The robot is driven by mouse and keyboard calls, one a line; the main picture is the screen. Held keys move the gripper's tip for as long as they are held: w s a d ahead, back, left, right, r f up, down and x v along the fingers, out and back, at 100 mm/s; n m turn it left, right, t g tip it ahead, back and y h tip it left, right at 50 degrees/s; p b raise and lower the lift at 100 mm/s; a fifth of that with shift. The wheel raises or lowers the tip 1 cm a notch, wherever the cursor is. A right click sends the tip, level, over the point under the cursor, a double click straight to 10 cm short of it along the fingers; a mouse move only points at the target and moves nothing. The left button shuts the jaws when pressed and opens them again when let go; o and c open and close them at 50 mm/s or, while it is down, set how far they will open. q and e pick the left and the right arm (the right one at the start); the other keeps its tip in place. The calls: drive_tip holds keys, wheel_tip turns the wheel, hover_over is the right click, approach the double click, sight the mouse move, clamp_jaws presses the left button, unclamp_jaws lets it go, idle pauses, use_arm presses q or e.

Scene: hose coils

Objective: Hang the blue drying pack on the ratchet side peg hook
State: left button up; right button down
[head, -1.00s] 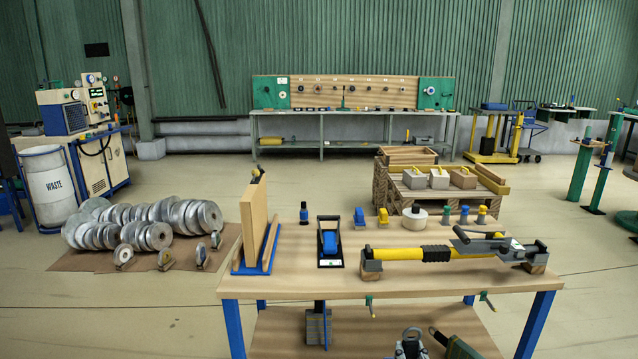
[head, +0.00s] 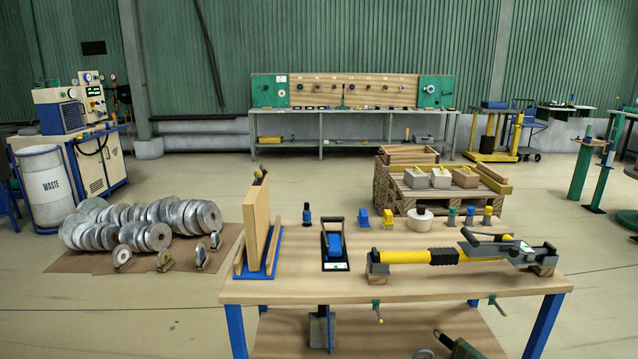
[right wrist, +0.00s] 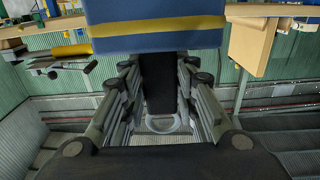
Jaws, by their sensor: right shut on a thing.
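The blue pack (right wrist: 155,28) with a yellow stripe fills the top middle of the right wrist view. My right gripper (right wrist: 158,80) is shut around the dark strap or handle (right wrist: 157,85) below it. The pack is not visible in the head view, nor can I make out either gripper there. The workbench (head: 300,292) carries a yellow-and-grey ratchet tool (head: 430,255) at its right.
A grey block (head: 320,330) with a dark strap shows below the front edge, left of centre. A wooden board (head: 256,230) stands at the bench's left. A blue stand (head: 333,243) sits mid-bench. A green tool (head: 458,346) lies on the lower shelf. Metal coils (head: 145,230) lie beyond at left.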

use_arm(q)
drive_tip(key=shift+w+d+r+m, duration=0.15)
drive_tip(key=shift+w+d+m, duration=0.15)
drive_tip(key=shift+w+d, duration=0.55)
drive_tip(key=shift+s, duration=0.1)
drive_tip(key=shift+c, duration=1.4)
drive_tip(key=shift+s, duration=0.1)
drive_tip(key=shift+c, duration=0.4)
use_arm(e)
drive_tip(key=s+a+r, duration=0.1)
drive_tip(key=s+r, duration=0.3)
drive_tip(key=s, duration=0.5)
drive_tip(key=s+a+r, duration=0.1)
drive_tip(key=s+r, duration=0.4)
drive_tip(key=s, duration=0.4)
drive_tip(key=shift+s+r+h, duration=0.2)
drive_tip(key=shift+s+h, duration=0.1)
drive_tip(key=shift+s, duration=0.05)
